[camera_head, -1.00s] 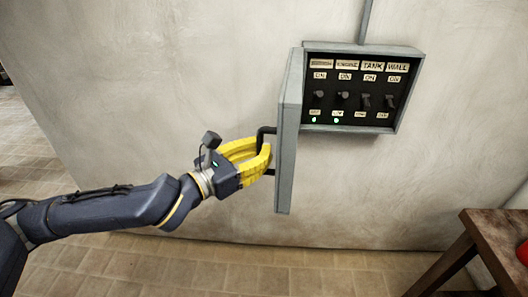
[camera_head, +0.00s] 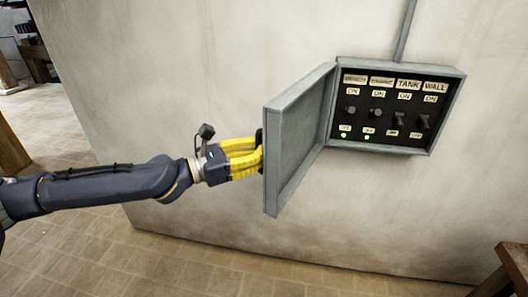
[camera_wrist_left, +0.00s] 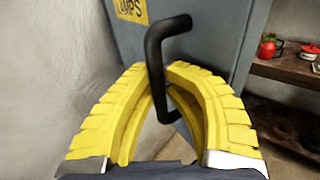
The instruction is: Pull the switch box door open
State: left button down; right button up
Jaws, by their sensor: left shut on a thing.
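The grey switch box (camera_head: 394,105) is fixed to the wall, with labelled switches and small green lights inside. Its door (camera_head: 298,140) is hinged on the left side and stands wide open, its inner face towards the head camera. My left gripper (camera_head: 258,157) is at the door's free edge, on its outer side. In the left wrist view, my left gripper's yellow fingers (camera_wrist_left: 160,80) are closed around the black bar handle (camera_wrist_left: 157,62) of the door (camera_wrist_left: 207,45). In the head view the handle is mostly hidden behind the fingers and door. My right gripper is not in view.
A brown wooden table (camera_head: 512,265) stands at the lower right. In the left wrist view, a wooden shelf (camera_wrist_left: 290,72) carries a red object (camera_wrist_left: 268,46) and a red-lidded pot (camera_wrist_left: 310,50). The tiled floor (camera_head: 110,255) below the box is clear.

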pick_arm(q)
jog(key=shift+a, duration=0.1)
dwell(0.3)
jog(key=c, duration=1.4)
grip_release()
jog(key=shift+a, duration=0.15)
jog(key=v, duration=1.2)
jog(key=shift+s+r, duration=0.1)
